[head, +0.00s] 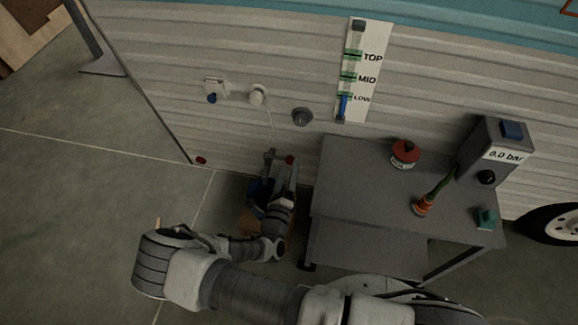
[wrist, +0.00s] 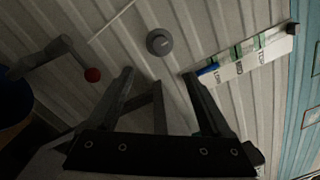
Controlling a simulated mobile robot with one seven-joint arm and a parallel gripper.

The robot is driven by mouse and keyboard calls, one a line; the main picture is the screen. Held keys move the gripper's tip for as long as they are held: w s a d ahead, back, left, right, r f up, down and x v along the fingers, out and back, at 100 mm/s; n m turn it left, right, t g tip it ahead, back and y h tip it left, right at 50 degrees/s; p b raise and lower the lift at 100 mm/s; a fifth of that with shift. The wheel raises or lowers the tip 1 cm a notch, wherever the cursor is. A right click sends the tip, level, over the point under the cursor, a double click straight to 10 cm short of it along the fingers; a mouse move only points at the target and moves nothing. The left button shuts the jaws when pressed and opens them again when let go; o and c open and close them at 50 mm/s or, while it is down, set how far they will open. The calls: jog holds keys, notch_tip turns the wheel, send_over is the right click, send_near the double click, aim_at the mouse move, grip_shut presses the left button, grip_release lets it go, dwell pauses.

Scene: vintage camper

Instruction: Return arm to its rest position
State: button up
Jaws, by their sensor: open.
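My arm reaches up from the bottom of the head view and bends at the left. My gripper (head: 281,166) is in front of the lower camper wall, left of the grey table. In the wrist view my gripper (wrist: 158,77) has its two dark fingers spread wide, with nothing between them. A round grey cap (wrist: 159,42) on the wall shows beyond the fingertips, apart from them. The same grey cap (head: 302,117) is up and right of my gripper in the head view.
A grey table (head: 350,180) carries a red canister (head: 404,154) and a gauge box (head: 495,150). A level gauge (head: 363,75) is on the wall. A red-knobbed pipe (wrist: 45,60) and a dark blue bucket (wrist: 12,108) are close at left in the wrist view. Floor at left is clear.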

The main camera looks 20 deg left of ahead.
dwell(0.3)
jog(key=s+d+r+m+g+h+p, duration=0.1)
jog(key=d+r+m+g+h, duration=0.55)
jog(key=d+r+m, duration=0.65)
jog(key=d+r+m+g+h+p, duration=0.2)
jog(key=d+r+m+g+h, duration=0.4)
jog(key=d+r+m+g, duration=0.65)
jog(key=s+d+r+m+t+y+p, duration=0.1)
jog(key=s+r+m+t+y, duration=0.2)
jog(key=s+r+m+y, duration=0.2)
jog(key=s+d+r+m+t+y+p, duration=0.1)
jog(key=s+r+m+t+y, duration=0.1)
jog(key=s+r+m+y, duration=0.4)
jog(key=s+r+m, duration=0.5)
jog(key=r+m, duration=0.4)
jog(key=m, duration=0.2)
jog(key=shift+s+d+r+m+t+p, duration=0.15)
jog(key=shift+d+r+m+t+p, duration=0.05)
jog(key=shift+m+t+p, duration=0.2)
jog(key=shift+a+y, duration=0.1)
jog(key=shift+y, duration=0.15)
